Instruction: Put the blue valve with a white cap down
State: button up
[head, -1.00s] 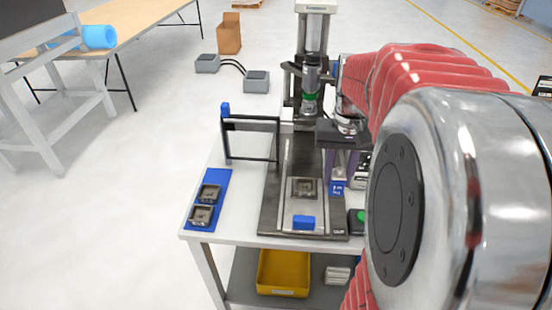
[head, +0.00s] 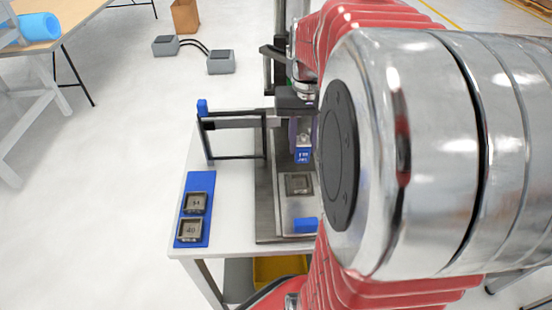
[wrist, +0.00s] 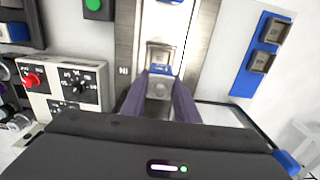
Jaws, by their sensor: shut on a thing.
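The blue valve (head: 303,155) hangs between the purple fingers of my gripper (head: 303,146), with white markings on its face. It appears over the rear part of the press's metal plate, behind a grey square block (head: 299,184). In the wrist view, my gripper (wrist: 160,82) is shut on the valve (wrist: 158,89), whose pale round top shows between the fingers. I cannot tell the gap beneath the valve.
A small blue block (head: 305,225) is at the plate's front. The wrist view shows a control box with a red knob (wrist: 33,79). White table is clear between mat and press.

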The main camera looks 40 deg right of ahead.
aim_at(301, 161)
jog(key=shift+f, duration=3.15)
jog(key=shift+f, duration=0.1)
jog(key=shift+f, duration=1.8)
jog(key=o, duration=1.1)
jog(key=shift+f, duration=0.1)
jog(key=shift+c, duration=0.2)
notch_tip(301, 161, up, 12)
jog(key=shift+r, duration=0.15)
